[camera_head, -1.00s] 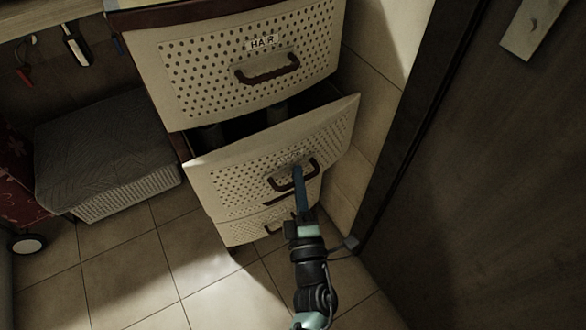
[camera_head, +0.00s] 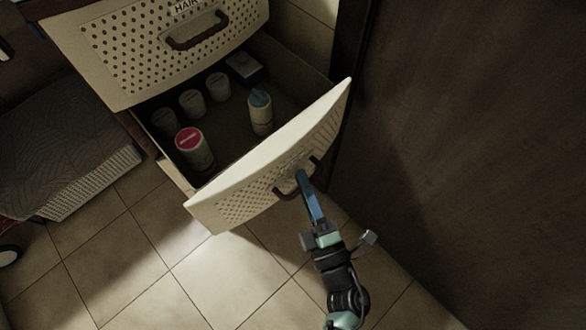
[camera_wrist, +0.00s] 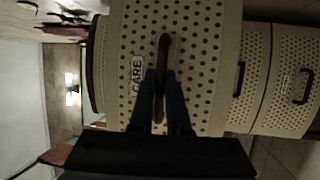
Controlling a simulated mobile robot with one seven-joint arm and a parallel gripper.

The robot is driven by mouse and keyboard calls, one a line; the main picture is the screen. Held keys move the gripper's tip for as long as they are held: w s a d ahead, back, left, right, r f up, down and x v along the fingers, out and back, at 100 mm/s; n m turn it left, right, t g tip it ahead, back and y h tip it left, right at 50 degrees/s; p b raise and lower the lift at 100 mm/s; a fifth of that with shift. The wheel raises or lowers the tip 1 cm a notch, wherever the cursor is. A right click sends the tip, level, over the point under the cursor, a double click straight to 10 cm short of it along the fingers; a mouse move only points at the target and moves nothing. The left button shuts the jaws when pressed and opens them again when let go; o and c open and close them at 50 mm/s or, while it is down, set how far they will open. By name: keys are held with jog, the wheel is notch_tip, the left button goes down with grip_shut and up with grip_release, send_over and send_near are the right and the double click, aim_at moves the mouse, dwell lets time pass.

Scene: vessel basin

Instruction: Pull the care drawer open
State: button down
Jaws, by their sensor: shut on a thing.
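The care drawer (camera_head: 240,207) is the cream, perforated drawer below the one labelled HAIR. It stands well out from the cabinet, with its inside showing. Its dark red-brown handle (camera_head: 286,194) is on the front panel. My gripper (camera_head: 303,178) is shut on this handle. In the wrist view, the CARE label (camera_wrist: 137,75) is beside the handle (camera_wrist: 163,60), which runs between my two fingers (camera_wrist: 161,100). Inside the drawer are a bottle with a pink-red lid (camera_head: 194,147), a bottle with a blue top (camera_head: 260,112), several pale containers (camera_head: 192,103) and a dark box (camera_head: 243,68).
The shut HAIR drawer (camera_head: 130,60) is directly above. A dark door or panel (camera_head: 450,130) stands close on the right of the open drawer. A basket with a grey cover (camera_head: 60,140) is on the left. The tiled floor (camera_head: 130,260) in front is clear.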

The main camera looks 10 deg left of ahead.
jog(key=shift+s+d, duration=0.3)
jog(key=shift+d, duration=0.1)
jog(key=c, duration=0.9)
grip_release()
jog(key=v, duration=1.3)
